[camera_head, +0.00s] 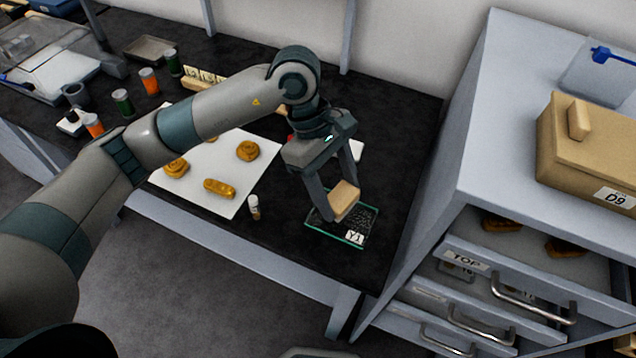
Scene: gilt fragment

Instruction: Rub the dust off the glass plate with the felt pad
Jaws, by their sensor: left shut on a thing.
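The glass plate (318,227) lies near the front right of the black bench. It is a dark rectangle with a greenish edge, pale specks and a label reading Y1. My left gripper (341,196) reaches down over the plate and is shut on a tan block, the felt pad (345,200). The pad is over the plate's upper left part and hides some of it. I cannot tell whether the pad touches the glass. My right gripper is not in view.
A white sheet with gilt pieces (219,188) lies left of the plate, with a small vial (254,207) between. Several capped jars (122,102) stand farther left. At right, a grey cabinet has an open top drawer (480,262) and a tan box (590,150) on top.

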